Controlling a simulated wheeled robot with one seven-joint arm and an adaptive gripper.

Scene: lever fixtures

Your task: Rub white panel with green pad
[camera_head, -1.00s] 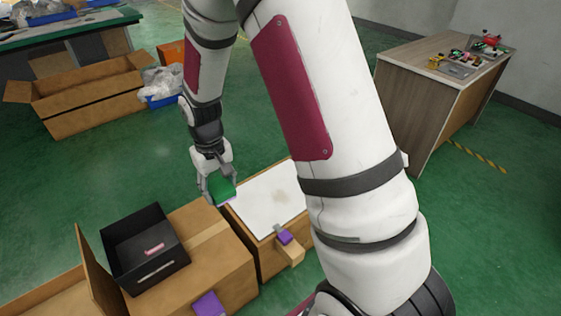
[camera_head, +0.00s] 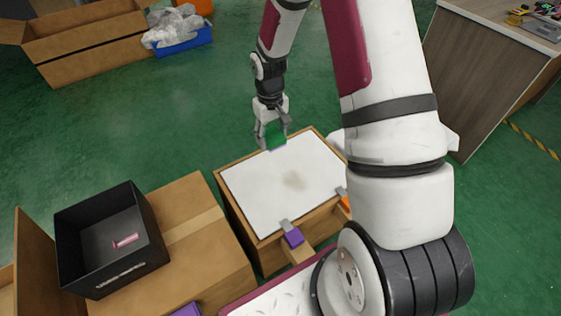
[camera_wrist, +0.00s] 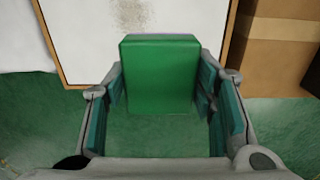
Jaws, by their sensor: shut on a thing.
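The white panel (camera_head: 262,183) lies flat on a wooden box and has a brownish smudge (camera_head: 295,180) right of its middle. The smudge also shows at the top of the wrist view (camera_wrist: 133,14). My gripper (camera_head: 272,138) is shut on the green pad (camera_head: 276,137) at the panel's far edge. In the wrist view the green pad (camera_wrist: 160,75) sits between the two fingers, with the panel (camera_wrist: 85,40) beyond it. I cannot tell whether the pad touches the panel.
A black bin (camera_head: 82,238) with a pink object (camera_head: 127,240) stands on a cardboard box (camera_head: 225,262) to the left. A wooden cabinet (camera_head: 480,80) stands at the right. Green floor is clear behind the panel.

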